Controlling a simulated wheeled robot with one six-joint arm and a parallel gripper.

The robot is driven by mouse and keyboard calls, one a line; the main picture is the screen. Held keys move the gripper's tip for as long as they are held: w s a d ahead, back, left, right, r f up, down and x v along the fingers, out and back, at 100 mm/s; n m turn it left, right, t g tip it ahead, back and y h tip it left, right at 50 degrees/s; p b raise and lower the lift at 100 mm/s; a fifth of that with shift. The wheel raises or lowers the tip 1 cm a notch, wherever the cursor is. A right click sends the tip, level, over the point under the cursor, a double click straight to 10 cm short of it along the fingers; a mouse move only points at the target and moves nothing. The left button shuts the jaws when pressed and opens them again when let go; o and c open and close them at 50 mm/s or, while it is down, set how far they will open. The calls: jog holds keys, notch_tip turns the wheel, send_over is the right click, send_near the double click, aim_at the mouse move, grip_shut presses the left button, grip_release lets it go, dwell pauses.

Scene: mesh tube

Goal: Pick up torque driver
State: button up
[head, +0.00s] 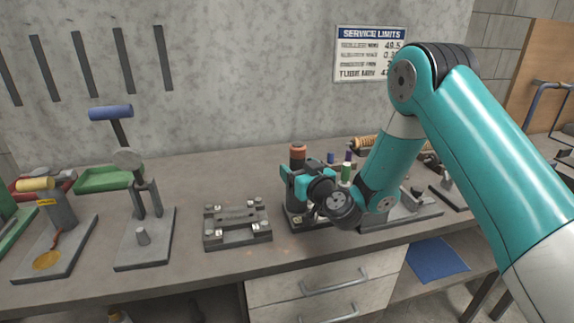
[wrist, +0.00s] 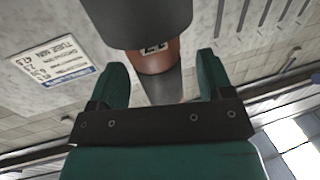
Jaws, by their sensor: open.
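The likely torque driver (head: 297,152) stands upright near the middle of the bench, with a brown-orange upper part and a dark section below. In the wrist view the driver (wrist: 158,58) shows a thick dark grey cylinder, a brown-orange band with a small label, and a grey part beyond. My gripper (head: 298,177) is open at the driver, its teal fingers reaching toward it. In the wrist view the gripper (wrist: 161,75) has one finger on each side of the driver, with visible gaps. My gripper hides the driver's lower part in the head view.
A grey fixture (head: 237,222) stands left of my gripper. Bare bench lies behind the grey fixture.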

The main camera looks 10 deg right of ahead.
jog(key=shift+w+a, duration=0.15)
jog(key=shift+w, duration=0.35)
jog(key=shift+r, duration=0.15)
jog(key=c, duration=1.1)
jog(key=shift+r, duration=0.1)
